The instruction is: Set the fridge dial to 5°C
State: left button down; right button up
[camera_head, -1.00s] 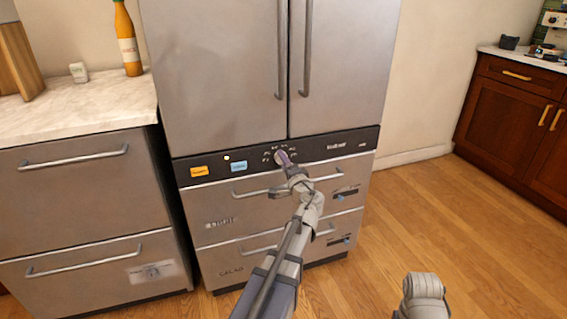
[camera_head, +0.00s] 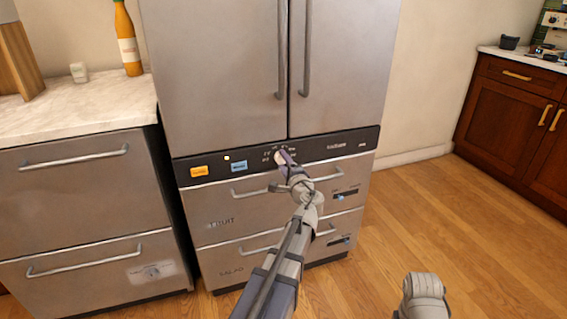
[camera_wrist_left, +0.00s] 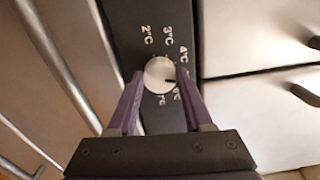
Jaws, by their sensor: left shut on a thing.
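The fridge dial (camera_wrist_left: 158,73) is a round pale knob on the fridge's black control strip (camera_head: 313,152). My left gripper (camera_wrist_left: 160,75) is shut on the dial, with one purple finger on each side. It also shows in the head view (camera_head: 282,157), where it partly covers the dial. In the wrist view the dial's dark mark points right and slightly down, near the right finger. The labels 2°C, 3°C and 4°C are readable. A 6°C label shows partly beside that finger, and the 5°C label is hidden.
An orange button (camera_head: 199,172) and a blue button (camera_head: 239,166) sit left of the dial. Drawer handles (camera_head: 250,192) lie below the strip, and tall door handles (camera_head: 305,60) above. A counter (camera_head: 80,115) stands at left. The wooden floor at right is clear.

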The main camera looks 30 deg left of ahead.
pick_arm(q)
jog(key=shift+c, duration=1.5)
grip_release()
jog(key=v, duration=0.8)
